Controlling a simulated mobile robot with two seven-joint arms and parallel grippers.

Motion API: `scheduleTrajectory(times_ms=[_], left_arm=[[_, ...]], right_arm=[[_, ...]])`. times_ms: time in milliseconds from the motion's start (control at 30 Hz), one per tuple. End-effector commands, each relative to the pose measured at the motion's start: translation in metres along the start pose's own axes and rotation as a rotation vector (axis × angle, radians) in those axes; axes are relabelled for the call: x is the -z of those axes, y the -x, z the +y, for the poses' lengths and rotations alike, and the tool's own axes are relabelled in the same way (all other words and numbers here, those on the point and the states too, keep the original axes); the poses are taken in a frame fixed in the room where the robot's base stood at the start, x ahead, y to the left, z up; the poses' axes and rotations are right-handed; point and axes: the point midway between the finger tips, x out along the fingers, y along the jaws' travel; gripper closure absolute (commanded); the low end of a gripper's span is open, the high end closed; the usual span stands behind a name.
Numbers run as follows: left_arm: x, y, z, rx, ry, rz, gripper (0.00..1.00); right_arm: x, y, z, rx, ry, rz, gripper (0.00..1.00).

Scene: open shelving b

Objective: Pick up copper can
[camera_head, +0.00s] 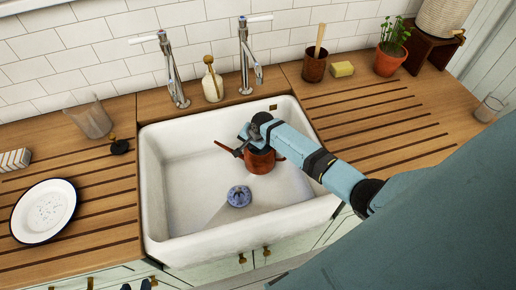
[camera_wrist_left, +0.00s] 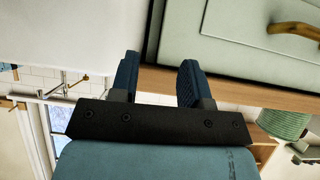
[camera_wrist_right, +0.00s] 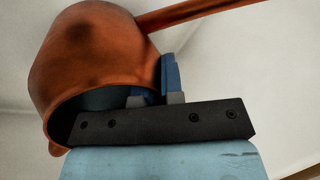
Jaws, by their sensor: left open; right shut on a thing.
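The copper can (camera_head: 261,162) is in the right part of the white sink (camera_head: 170,215), with a thin spout or handle reaching out to the left. My right gripper (camera_head: 253,134) is shut on its rim. In the right wrist view the can (camera_wrist_right: 90,45) lies open side toward the camera, and the fingers (camera_wrist_right: 157,88) pinch its wall, one inside and one outside. Whether the can touches the sink floor I cannot tell. My left gripper (camera_wrist_left: 158,78) is open and empty in front of the cabinet, and its fingertips just show at the bottom of the head view (camera_head: 135,286).
A blue round drain piece (camera_head: 239,196) lies on the sink floor. A plate (camera_head: 44,211) and a glass (camera_head: 91,118) are on the left counter. The right counter's middle is clear.

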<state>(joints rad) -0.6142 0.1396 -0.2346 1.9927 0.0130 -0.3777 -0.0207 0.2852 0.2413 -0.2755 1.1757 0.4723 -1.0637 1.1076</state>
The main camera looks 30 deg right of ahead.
Motion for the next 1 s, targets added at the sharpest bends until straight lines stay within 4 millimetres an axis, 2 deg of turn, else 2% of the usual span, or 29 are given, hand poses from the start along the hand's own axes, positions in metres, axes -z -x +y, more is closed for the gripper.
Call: scheduleTrajectory(times_ms=[667, 1000], left_arm=[[0.000, 0.000, 0.000, 0.000, 0.000, 0.000, 0.57], [0.000, 0.000, 0.000, 0.000, 0.000, 0.001, 0.57]], right_arm=[[-0.001, 0.002, -0.001, 0.001, 0.000, 0.000, 1.00], [-0.003, 0.020, -0.008, 0.004, 0.001, 0.001, 1.00]])
